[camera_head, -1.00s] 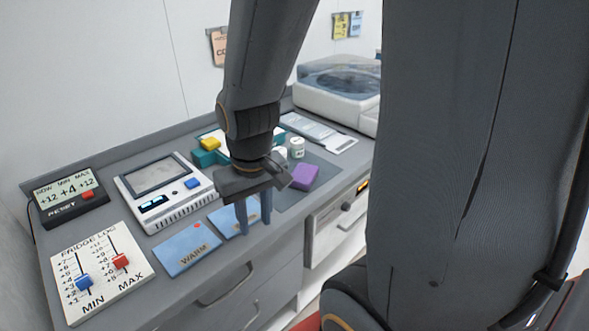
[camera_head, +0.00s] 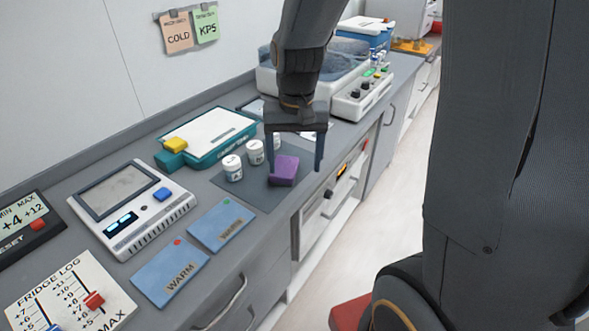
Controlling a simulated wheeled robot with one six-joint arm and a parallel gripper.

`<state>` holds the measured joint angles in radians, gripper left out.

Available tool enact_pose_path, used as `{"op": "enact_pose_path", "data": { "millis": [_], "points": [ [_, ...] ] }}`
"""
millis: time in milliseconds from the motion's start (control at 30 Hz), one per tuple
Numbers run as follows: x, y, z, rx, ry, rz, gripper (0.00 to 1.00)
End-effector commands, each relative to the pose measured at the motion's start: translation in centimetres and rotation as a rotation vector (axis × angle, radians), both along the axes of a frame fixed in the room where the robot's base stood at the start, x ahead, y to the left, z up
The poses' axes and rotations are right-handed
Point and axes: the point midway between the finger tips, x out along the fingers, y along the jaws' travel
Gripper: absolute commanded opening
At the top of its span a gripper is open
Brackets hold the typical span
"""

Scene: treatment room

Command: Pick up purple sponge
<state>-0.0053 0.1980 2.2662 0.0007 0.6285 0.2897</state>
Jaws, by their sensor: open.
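The purple sponge (camera_head: 284,170) is a small block lying on a dark grey mat (camera_head: 252,198) on the counter. My gripper (camera_head: 294,174) points down with its two fingers apart. In the picture the fingers stand to the left and right of the sponge, with the tips around its height. I cannot tell from this one view whether they are level with it or still above it. Nothing is held between the fingers.
Several white jars (camera_head: 233,168) stand on the mat just left of the sponge. A scale-like device (camera_head: 132,207) and blue cards (camera_head: 169,273) are to the left. The counter's front edge is close to the right.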

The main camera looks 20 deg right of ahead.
Motion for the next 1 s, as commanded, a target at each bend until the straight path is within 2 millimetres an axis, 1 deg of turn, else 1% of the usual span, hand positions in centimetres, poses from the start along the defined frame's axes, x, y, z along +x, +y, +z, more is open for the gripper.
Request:
{"op": "enact_pose_path", "data": {
  "millis": [33,100,200,300,667,900,1000],
  "points": [
    [2.1,-0.1,0.1,0.002,0.010,-0.055,0.73],
    [4.3,-0.2,0.4,0.004,0.025,-0.131,0.73],
    [6.6,-0.3,0.7,0.005,0.040,-0.212,0.73],
    [7.6,-0.4,0.6,0.006,0.048,-0.255,0.73],
    [7.6,-0.3,-2.5,0.005,0.052,-0.265,0.73],
    [7.5,-0.1,-5.6,0.005,0.052,-0.265,0.73],
    [7.6,-0.1,-6.4,0.006,0.050,-0.264,0.73]
  ]
}}
